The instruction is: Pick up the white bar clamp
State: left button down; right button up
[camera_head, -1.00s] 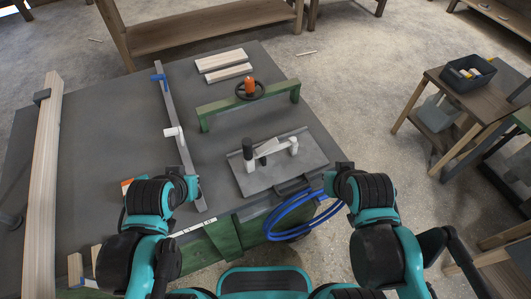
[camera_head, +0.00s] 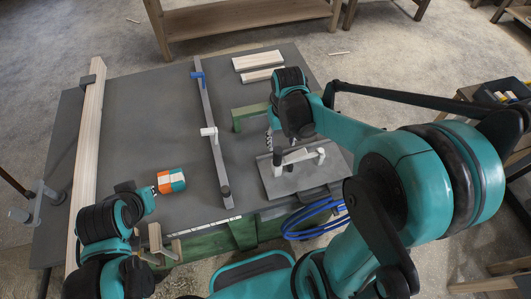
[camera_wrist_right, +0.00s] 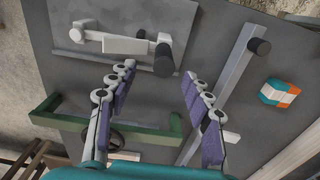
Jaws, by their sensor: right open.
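The bar clamp, a long grey bar (camera_head: 215,150) with a blue end and a white sliding piece (camera_head: 209,131), lies on the dark table (camera_head: 135,120). In the right wrist view the bar (camera_wrist_right: 228,90) runs diagonally on the right, its white piece partly behind a finger. My right gripper (camera_wrist_right: 157,78) is open and empty above the table, between the bar and the grey plate; in the head view its fingers (camera_head: 269,141) are partly hidden by its wrist. My left arm is low at the table's left front; its fingers do not show clearly.
A grey plate with a white-handled fixture (camera_head: 280,182) lies to the right, beside a green frame (camera_head: 250,112). An orange-and-white block (camera_head: 171,181) and a long wooden beam (camera_head: 88,150) are left of the bar. Blue hose (camera_head: 312,222) hangs at the front edge.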

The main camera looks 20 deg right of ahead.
aim_at(278, 151)
jog(key=shift+w+a+f, duration=0.15)
jog(key=shift+w+a, duration=0.1)
jog(key=shift+w, duration=0.05)
jog(key=shift+a+f, duration=0.1)
jog(key=shift+f, duration=0.3)
notch_tip(278, 151, down, 7)
jog(key=b, duration=0.3)
jog(key=shift+w, duration=0.1)
pick_arm(q)
jog(key=shift+s+a+f, duration=0.1)
jog(key=shift+a+f, duration=0.05)
jog(key=shift+f, duration=0.5)
jog(key=shift+s+a+f, duration=0.1)
jog(key=shift+a+f, duration=0.05)
jog(key=shift+f, duration=0.45)
pick_arm(e)
grip_shut()
